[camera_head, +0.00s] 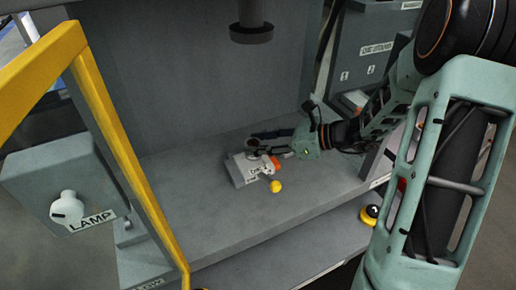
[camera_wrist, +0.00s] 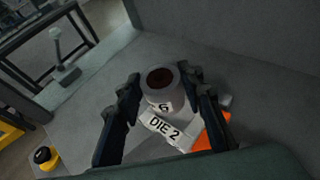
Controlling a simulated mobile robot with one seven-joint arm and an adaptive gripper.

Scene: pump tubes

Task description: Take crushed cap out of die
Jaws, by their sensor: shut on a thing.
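The die is a pale grey block (camera_head: 241,172) on the grey work surface in the head view. In the wrist view its white label (camera_wrist: 163,126) reads DIE 2. A grey round piece (camera_wrist: 161,97) with a 6 on its side and a dark red-brown hollow top stands above that label. I cannot tell whether it is the crushed cap or part of the die. My gripper (camera_wrist: 160,84) has one finger on each side of this piece and is shut on it. In the head view my gripper (camera_head: 254,143) reaches in from the right, low over the die's far side.
A dark round ram (camera_head: 251,33) hangs above. A yellow frame (camera_head: 130,150) and the LAMP box (camera_head: 65,190) stand left. The surface left of the die is clear.

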